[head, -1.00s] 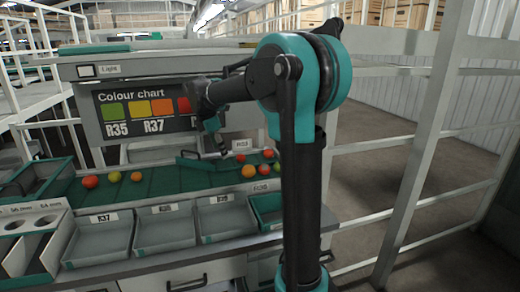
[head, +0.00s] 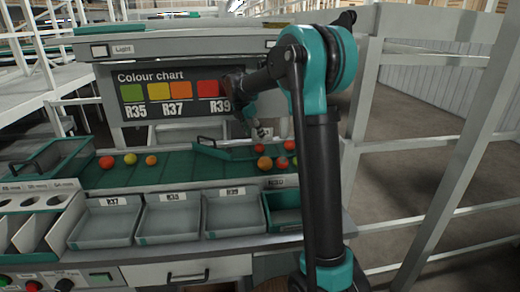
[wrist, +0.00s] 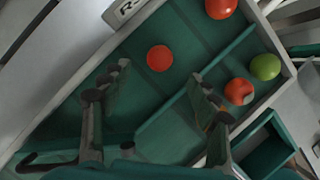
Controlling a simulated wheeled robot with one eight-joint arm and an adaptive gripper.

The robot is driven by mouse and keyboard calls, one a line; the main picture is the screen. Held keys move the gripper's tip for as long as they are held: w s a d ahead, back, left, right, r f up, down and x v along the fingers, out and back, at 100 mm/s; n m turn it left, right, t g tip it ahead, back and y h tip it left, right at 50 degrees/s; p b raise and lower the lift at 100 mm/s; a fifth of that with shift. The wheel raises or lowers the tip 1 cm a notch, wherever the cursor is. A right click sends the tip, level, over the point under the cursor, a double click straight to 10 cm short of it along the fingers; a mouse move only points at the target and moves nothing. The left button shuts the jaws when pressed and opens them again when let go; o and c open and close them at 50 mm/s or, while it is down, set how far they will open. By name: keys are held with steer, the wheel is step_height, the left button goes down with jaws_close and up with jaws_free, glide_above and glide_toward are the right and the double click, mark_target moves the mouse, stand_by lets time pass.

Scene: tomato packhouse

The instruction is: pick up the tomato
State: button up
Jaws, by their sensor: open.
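Several tomatoes lie on the green sorting bed. In the wrist view a red tomato (wrist: 160,58) lies on the green surface, ahead of and between the open fingers of my gripper (wrist: 160,78). Nothing is held. A larger red tomato (wrist: 221,8) is at the top edge, and a red one (wrist: 238,91) and a green one (wrist: 265,67) lie to the right past a divider. In the head view my gripper (head: 256,132) hangs above the right part of the bed, near an orange tomato (head: 264,163) and red tomatoes (head: 290,145). Its fingers are small there.
Red, yellow-green and orange tomatoes (head: 130,159) lie at the bed's left. Labelled grey trays (head: 172,222) stand in front, with a green tray (head: 284,212) at their right. A colour chart panel (head: 172,92) rises behind. A divider (wrist: 225,55) and the bed's pale rim flank the tomato.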

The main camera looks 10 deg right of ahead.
mark_target(259, 145)
steer(key=shift+x, duration=3.85)
steer(key=shift+a, duration=0.1)
steer(key=shift+s, duration=0.1)
steer(key=shift+c, duration=0.6)
steer(key=c, duration=0.8)
